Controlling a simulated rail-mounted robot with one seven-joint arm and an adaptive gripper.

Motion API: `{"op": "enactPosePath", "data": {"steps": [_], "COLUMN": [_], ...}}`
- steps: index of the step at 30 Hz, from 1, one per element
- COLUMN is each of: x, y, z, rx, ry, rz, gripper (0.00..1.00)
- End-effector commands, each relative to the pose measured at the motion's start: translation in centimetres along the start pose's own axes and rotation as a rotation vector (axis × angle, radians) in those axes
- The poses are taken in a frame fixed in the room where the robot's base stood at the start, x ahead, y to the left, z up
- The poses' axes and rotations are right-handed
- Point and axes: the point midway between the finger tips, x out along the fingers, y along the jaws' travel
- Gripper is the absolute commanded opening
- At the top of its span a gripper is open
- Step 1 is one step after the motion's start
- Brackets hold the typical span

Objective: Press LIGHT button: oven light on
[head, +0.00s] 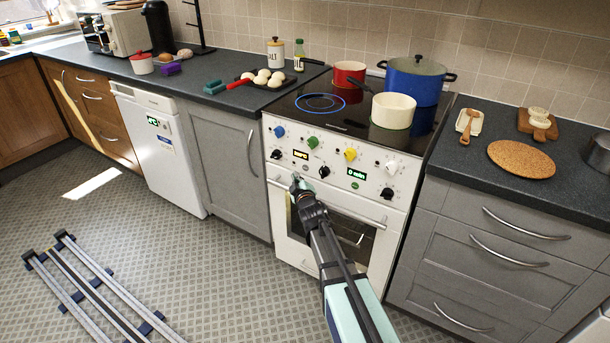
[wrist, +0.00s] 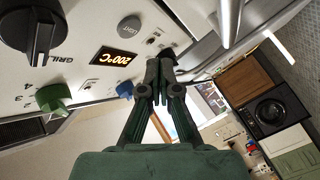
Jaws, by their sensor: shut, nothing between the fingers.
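The white oven front (head: 335,155) stands at the middle of the head view, with knobs and two lit displays on its panel. In the wrist view a round grey button (wrist: 130,27) with small lettering, apparently LIGHT, sits on the panel beside the orange 200°C display (wrist: 110,59). My gripper (head: 296,180) is at the lower left of the panel, below the orange display. In the wrist view my gripper (wrist: 164,62) is shut and empty, its tips apart in the picture from the grey button. The oven window (head: 350,233) looks dark, partly behind my arm.
Black (wrist: 34,35), green (wrist: 52,97) and blue (wrist: 125,90) knobs are near my gripper. The oven door handle (head: 345,207) runs below the panel. A cream pot (head: 393,110), a blue pot (head: 415,80) and a red pot (head: 349,73) stand on the hob.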

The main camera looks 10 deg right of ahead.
Motion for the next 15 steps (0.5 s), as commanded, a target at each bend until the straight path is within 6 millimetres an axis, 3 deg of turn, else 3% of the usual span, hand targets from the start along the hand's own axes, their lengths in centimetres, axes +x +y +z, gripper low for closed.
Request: {"op": "enactPosePath", "data": {"steps": [15], "x": [-1.6], "y": [-1.5], "z": [-0.9], "rx": [-0.002], "ry": [0.002], "rz": [0.001], "gripper": [0.00]}}
